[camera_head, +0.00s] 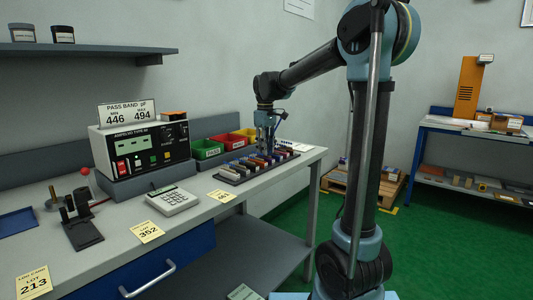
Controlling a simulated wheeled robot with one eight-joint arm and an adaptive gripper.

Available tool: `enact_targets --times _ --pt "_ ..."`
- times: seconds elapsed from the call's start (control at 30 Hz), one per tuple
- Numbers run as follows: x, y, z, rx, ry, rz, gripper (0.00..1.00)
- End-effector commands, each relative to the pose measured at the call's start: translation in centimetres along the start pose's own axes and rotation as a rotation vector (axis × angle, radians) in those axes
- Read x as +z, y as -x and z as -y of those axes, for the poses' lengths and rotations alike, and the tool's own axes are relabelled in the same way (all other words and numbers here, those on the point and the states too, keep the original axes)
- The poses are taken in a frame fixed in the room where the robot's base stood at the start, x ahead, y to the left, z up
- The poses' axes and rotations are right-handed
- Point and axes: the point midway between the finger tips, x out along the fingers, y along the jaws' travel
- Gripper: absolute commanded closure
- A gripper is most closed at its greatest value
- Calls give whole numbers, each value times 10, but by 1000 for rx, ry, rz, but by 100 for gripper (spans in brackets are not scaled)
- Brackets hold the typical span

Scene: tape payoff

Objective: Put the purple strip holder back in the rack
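The rack (230,180) is a long dark tray near the right end of the grey bench. It holds a row of several small strip holders in red, blue, brown and pale colours. I cannot make out which one is the purple strip holder; the pieces are too small. My gripper (266,149) points down over the back middle part of the rack, with its tips at or just above the holders. It hides part of the row. Whether it is open or shut, or has something between its fingers, is too small to tell.
Green, red and yellow bins (207,150) stand behind the rack. A tester (145,148) with a "446–494" sign, a keypad (173,200) and a small black fixture (80,228) stand to the left. Yellow lot cards (147,231) lie along the front edge. A shelf (85,51) overhangs the left side.

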Motion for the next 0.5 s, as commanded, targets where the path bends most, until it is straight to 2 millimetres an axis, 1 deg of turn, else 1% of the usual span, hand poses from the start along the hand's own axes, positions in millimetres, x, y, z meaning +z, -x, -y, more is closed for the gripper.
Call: enact_targets --times 0.3,0.5 --pt "0 58 0 0 0 0 75" --pt "0 88 0 0 0 0 75"
